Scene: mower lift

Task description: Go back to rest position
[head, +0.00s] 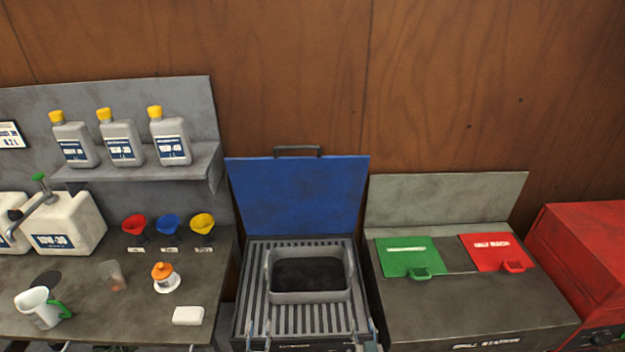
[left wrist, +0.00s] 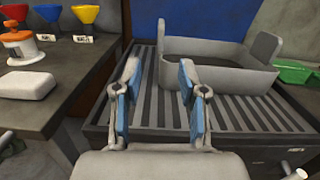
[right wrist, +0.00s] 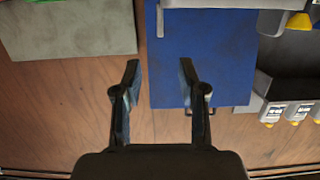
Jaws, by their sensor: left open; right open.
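My left gripper (left wrist: 159,78) is open and empty in the left wrist view, its two blue-padded fingers apart. It is in front of a slatted metal bench (left wrist: 150,115) and a grey pan (left wrist: 225,78), touching neither as far as I can see. My right gripper (right wrist: 160,76) is open and empty in the right wrist view, where the scene appears upside down. Its fingers lie against a background of brown wooden wall and a raised blue lid (right wrist: 210,50). In the head view, only small pieces at the bottom edge may be my fingertips; I cannot tell.
The grey pan (head: 310,295) with dark contents rests on the slatted bench (head: 250,300). At left, a workbench (head: 85,320) holds a jug (head: 42,307), funnels and a white block (head: 188,315). At right are green (head: 408,258) and red (head: 495,252) lids and a red cabinet (head: 590,265).

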